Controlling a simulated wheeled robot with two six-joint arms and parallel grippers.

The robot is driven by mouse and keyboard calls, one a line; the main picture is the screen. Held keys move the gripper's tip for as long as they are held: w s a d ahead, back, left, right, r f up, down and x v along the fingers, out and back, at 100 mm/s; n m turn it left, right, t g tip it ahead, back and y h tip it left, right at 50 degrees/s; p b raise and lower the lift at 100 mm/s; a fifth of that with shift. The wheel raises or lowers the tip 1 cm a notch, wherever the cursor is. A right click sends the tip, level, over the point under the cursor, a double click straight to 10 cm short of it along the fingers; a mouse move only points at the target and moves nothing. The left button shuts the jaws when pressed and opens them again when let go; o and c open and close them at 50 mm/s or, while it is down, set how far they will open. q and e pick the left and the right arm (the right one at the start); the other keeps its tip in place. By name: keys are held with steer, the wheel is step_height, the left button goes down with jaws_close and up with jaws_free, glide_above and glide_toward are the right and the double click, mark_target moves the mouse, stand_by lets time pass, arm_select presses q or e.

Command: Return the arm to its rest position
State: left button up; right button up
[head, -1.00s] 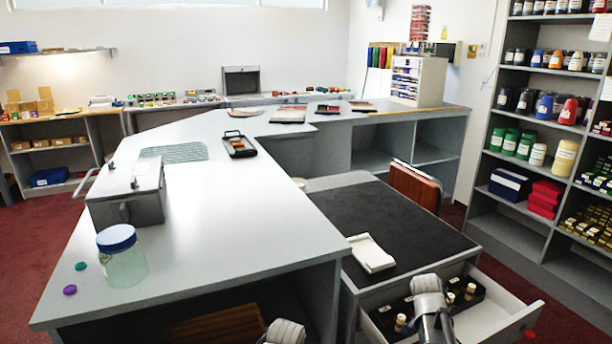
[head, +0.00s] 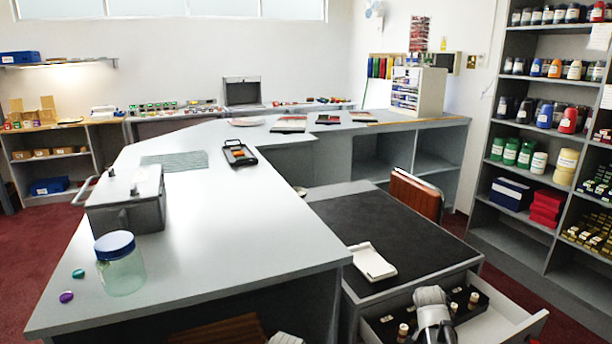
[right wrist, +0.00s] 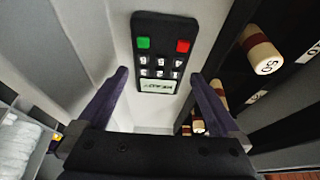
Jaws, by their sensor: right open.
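My right arm (head: 432,312) reaches down into the open drawer (head: 530,325) at the lower right of the head view; its gripper tips are hidden there. In the right wrist view my right gripper (right wrist: 160,77) is open, with its two dark fingers apart and nothing held. A black remote (right wrist: 164,60) with a green, a red and several pale buttons lies on a pale surface just beyond the fingertips. No contact with it shows. My left gripper is not in view.
Above the drawer is a dark desk top (head: 400,228) with a white tray (head: 371,262). A glass jar (head: 120,268) stands on the counter at left.

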steer(key=p+v, duration=0.9)
steer(key=v, duration=0.1)
steer(key=b+x, duration=1.2)
steer(key=x, duration=0.1)
steer(key=shift+b, duration=0.4)
step_height(320, 180, up, 13)
steer(key=n+p, duration=0.1)
steer(key=p, duration=1.2)
steer(key=shift+a, duration=0.15)
